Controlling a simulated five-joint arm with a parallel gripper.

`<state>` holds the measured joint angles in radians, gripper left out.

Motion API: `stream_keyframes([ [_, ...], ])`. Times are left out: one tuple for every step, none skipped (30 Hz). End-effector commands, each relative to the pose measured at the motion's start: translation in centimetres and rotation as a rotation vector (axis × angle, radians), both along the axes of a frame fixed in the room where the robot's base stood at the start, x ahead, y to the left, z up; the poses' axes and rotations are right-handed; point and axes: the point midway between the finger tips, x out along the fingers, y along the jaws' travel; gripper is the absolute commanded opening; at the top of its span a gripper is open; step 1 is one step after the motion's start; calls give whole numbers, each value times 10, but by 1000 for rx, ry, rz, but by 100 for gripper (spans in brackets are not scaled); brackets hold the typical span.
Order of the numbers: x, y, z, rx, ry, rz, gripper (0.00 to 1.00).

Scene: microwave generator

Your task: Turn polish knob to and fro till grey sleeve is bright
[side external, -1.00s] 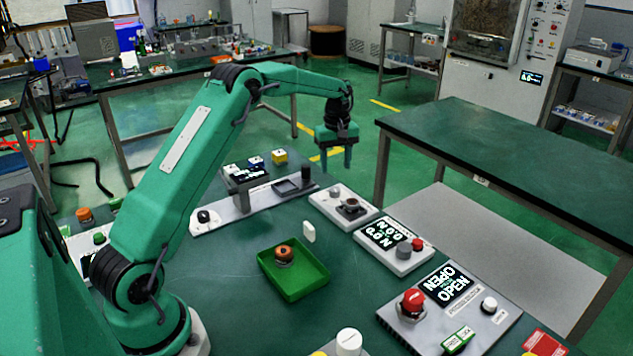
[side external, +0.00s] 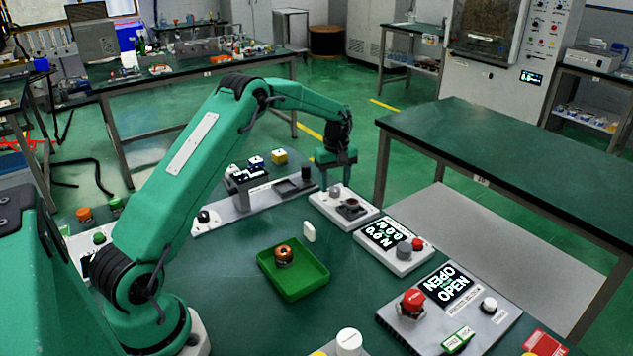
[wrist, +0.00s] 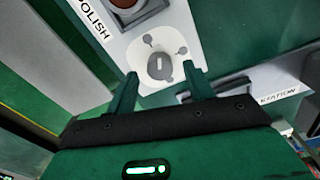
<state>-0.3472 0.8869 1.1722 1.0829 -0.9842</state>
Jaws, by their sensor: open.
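The polish knob (wrist: 159,66) is a grey round knob with a pale line, on a white dial plate, in the wrist view. It also shows on the polish station in the side external view (side external: 336,192). My gripper (wrist: 160,76) is open, with one finger on each side of the knob and a gap to it. In the side external view my gripper (side external: 335,183) hangs low over the knob. A dark square holder (wrist: 150,9) beside the knob holds a round brownish piece (wrist: 123,2), cut by the frame edge. I cannot make out a grey sleeve clearly.
A green tray (side external: 310,285) holds a copper-coloured ring part (side external: 284,254). A station with a display and red button (side external: 417,244) stands right of the polish station. A grey rack base (side external: 235,212) with a post lies to its left, close to my gripper.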

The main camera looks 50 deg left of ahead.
Motion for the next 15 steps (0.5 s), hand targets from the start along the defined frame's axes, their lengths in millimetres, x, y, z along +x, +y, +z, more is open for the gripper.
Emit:
stream_keyframes([
  [0,0,-5,-1,1,0,52],
  [0,0,-7,-1,1,0,52],
  [0,0,-10,0,0,0,52],
  [0,0,-11,0,0,0,52],
  [0,0,-13,0,0,0,52],
  [0,0,-14,0,0,0,52],
  [0,0,-14,0,0,0,52],
  [0,0,-15,0,0,0,52],
  [0,0,-15,0,0,0,52],
  [0,0,-15,0,0,0,52],
  [0,0,-15,0,0,0,52],
  [0,0,-15,0,0,0,52],
  [0,0,-15,0,0,0,52],
  [0,0,-15,0,0,0,52],
  [0,0,-15,0,0,0,52],
])
